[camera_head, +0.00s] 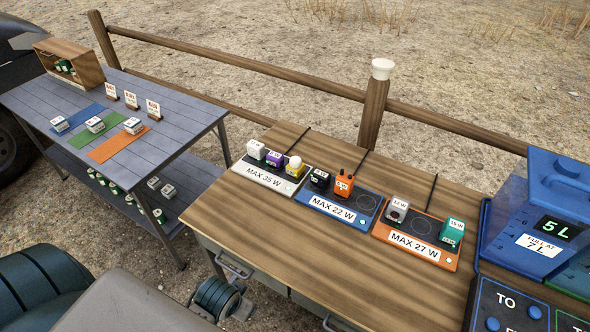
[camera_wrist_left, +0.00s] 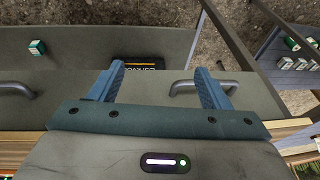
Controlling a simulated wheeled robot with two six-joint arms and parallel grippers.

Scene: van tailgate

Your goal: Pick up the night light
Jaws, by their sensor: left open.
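The night light is not labelled by name. A small yellow item with a rounded whitish top (camera_head: 294,167) looks most like it. It stands at the right end of the white pad marked MAX 35 W (camera_head: 264,179), beside a purple block (camera_head: 275,159) and a white block (camera_head: 256,150). My left gripper (camera_wrist_left: 160,78) is open and empty in the left wrist view, near grey drawer fronts with handles (camera_wrist_left: 203,87). The small items on the pads do not show there. Neither gripper shows in the head view.
The wooden table (camera_head: 325,257) has a clear front part. A blue pad (camera_head: 340,207) and an orange pad (camera_head: 417,238) hold other small items. Blue containers (camera_head: 531,213) stand at the right. A slatted table (camera_head: 185,120) is at the left, and a wooden rail (camera_head: 237,64) runs behind.

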